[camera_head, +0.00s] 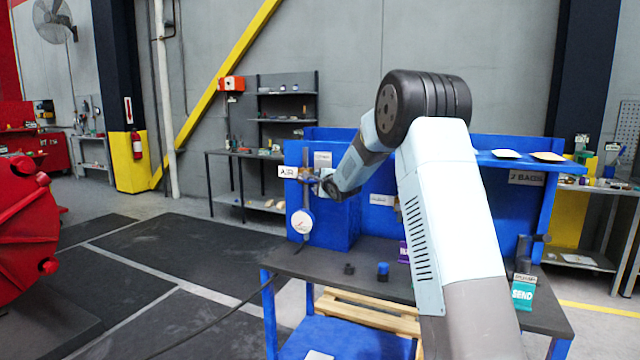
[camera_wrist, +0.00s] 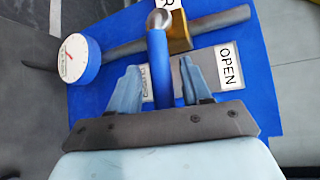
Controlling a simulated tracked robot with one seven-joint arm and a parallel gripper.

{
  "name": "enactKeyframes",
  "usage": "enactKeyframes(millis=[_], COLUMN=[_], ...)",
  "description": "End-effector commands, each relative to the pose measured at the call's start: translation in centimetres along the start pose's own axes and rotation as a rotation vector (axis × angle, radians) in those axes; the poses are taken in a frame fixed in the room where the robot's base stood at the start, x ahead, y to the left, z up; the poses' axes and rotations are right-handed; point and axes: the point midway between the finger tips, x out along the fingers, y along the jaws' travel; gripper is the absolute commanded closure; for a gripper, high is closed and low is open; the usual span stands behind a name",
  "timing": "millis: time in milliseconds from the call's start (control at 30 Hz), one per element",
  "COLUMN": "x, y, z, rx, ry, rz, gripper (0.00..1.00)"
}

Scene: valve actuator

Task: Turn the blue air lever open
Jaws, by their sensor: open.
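The blue air lever (camera_wrist: 160,68) shows in the wrist view, running down from a round silver pivot and lying across the grey pipe (camera_wrist: 218,24). A brass valve body (camera_wrist: 178,36) sits beside the pivot. My gripper (camera_wrist: 158,66) is open, with one finger on each side of the lever; small gaps seem to show on both sides. The lever's lower end is hidden behind the gripper. An OPEN label (camera_wrist: 226,65) is right of the lever. In the head view my gripper (camera_head: 325,182) is at the AIR sign (camera_head: 288,172); the lever is unclear there.
A white round gauge (camera_wrist: 75,58) is on the pipe at left, and also shows in the head view (camera_head: 302,222). The blue panel (camera_wrist: 110,32) is close behind.

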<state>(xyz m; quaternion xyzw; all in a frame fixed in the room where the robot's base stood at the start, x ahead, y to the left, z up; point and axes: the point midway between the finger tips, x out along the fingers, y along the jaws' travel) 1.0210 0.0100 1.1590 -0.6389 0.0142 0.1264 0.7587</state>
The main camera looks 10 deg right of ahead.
Motion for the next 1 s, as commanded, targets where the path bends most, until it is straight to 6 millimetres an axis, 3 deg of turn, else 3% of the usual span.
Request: enactKeyframes(millis=[200, 533, 1000], x=[1.8, 2.0, 2.0], y=[0.0, 0.0, 0.1], z=[0.0, -0.1, -0.1], rx=[0.000, 0.000, 0.000], ry=[0.000, 0.001, 0.001], rz=[0.000, 0.000, 0.001], gripper=[0.52, 0.52, 0.96])
